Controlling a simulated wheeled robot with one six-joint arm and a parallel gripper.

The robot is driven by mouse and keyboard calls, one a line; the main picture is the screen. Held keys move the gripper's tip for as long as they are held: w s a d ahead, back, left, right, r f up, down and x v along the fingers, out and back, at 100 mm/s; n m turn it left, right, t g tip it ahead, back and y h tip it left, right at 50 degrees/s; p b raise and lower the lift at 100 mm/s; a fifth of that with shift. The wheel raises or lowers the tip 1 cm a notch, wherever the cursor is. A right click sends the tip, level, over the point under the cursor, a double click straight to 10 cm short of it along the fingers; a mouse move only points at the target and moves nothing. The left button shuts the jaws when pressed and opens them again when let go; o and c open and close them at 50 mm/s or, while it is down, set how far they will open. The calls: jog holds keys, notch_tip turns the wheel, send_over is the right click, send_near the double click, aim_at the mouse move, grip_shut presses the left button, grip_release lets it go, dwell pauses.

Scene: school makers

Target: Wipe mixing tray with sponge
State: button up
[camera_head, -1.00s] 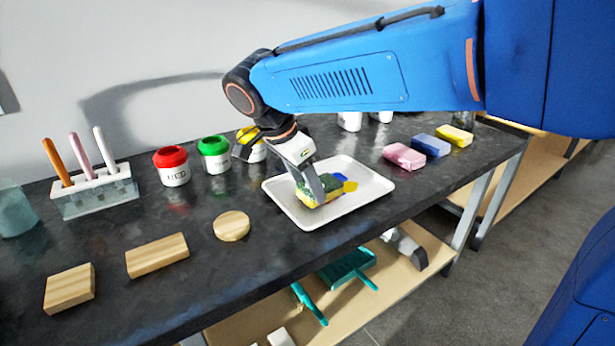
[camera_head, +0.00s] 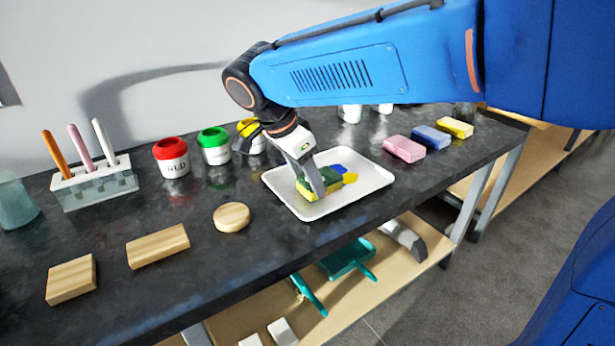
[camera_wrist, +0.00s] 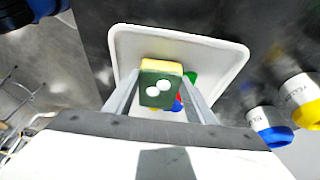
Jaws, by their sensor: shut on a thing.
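The mixing tray (camera_head: 283,183) is a white, shallow, rectangular tray on the dark bench; it also fills the middle of the wrist view (camera_wrist: 215,60). My gripper (camera_head: 312,182) is over the tray's left part, shut on a sponge (camera_head: 304,187) with a green side and a yellow side. In the wrist view the sponge (camera_wrist: 158,82) sits between the two fingers, its green face with two white spots toward the camera. It is low over or touching the tray floor; I cannot tell which. Blue and yellow paint (camera_head: 342,174) shows right of the sponge; green, red and blue patches show beside it in the wrist view.
Red (camera_head: 172,158), green (camera_head: 214,147) and yellow (camera_head: 248,137) paint pots stand behind the tray. Pink (camera_head: 404,149), blue (camera_head: 431,137) and yellow (camera_head: 456,127) blocks lie to the right. Wooden pieces (camera_head: 158,247) and a brush holder (camera_head: 95,186) are at left.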

jog(key=shift+f, duration=0.3)
dwell(0.4)
jog(key=shift+d, duration=0.1)
jog(key=shift+w+d, duration=0.85)
jog(key=shift+d, duration=0.35)
jog(key=shift+w+d, duration=0.9)
jog(key=shift+d, duration=0.3)
jog(key=shift+w+d, duration=0.85)
jog(key=shift+d, duration=0.35)
jog(key=shift+s+a, duration=0.85)
jog(key=shift+a, duration=0.4)
jog(key=shift+s+a, duration=0.9)
jog(key=shift+a, duration=0.3)
jog(key=shift+s+a, duration=0.85)
jog(key=shift+a, duration=0.4)
jog(key=shift+d, duration=0.1)
jog(key=shift+w+d, duration=0.85)
jog(key=shift+d, duration=0.35)
jog(key=shift+w+d, duration=0.9)
jog(key=shift+d, duration=0.3)
jog(key=shift+w+d, duration=0.85)
jog(key=shift+d, duration=0.35)
jog(key=shift+a, duration=0.1)
